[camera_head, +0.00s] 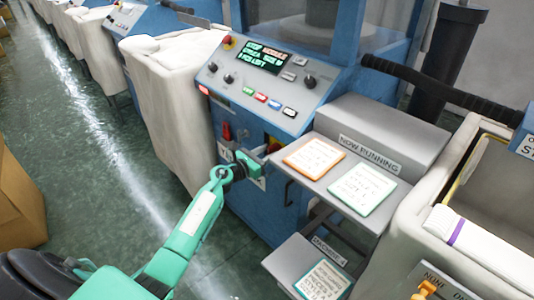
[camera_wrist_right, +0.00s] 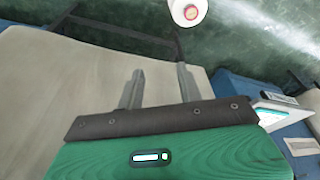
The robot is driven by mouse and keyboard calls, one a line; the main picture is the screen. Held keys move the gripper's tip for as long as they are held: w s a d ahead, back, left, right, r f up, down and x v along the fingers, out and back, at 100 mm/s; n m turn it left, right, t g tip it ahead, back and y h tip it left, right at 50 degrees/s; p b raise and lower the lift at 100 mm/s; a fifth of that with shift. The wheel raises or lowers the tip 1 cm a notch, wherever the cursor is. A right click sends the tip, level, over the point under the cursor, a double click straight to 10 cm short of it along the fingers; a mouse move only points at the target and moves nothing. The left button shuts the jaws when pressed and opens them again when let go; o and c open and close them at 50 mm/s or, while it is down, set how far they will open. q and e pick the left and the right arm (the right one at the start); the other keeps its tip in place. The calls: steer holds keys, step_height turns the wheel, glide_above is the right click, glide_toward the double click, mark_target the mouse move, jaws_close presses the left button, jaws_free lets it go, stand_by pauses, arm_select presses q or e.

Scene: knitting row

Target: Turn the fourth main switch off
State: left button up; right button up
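The blue knitting machine (camera_head: 236,112) stands in the middle of the head view. A red and yellow switch (camera_head: 273,146) sits on its front below the sloped panel, partly hidden by my left gripper. My left gripper (camera_head: 262,160) is at this front face, just below and left of that switch. I cannot tell whether it touches the switch or how far its fingers are apart. The switch's setting cannot be read. In the right wrist view my right gripper (camera_wrist_right: 160,88) has its two fingers apart with nothing between them.
The control panel (camera_head: 265,82) has a lit display, knobs and coloured buttons. Grey shelves (camera_head: 310,178) with cards jut out right of my left gripper. The green floor is open; a cardboard box (camera_head: 18,205) is at the left edge.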

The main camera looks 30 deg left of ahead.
arm_select(q)
jaws_close()
arm_select(e)
steer(key=shift+r, duration=0.1)
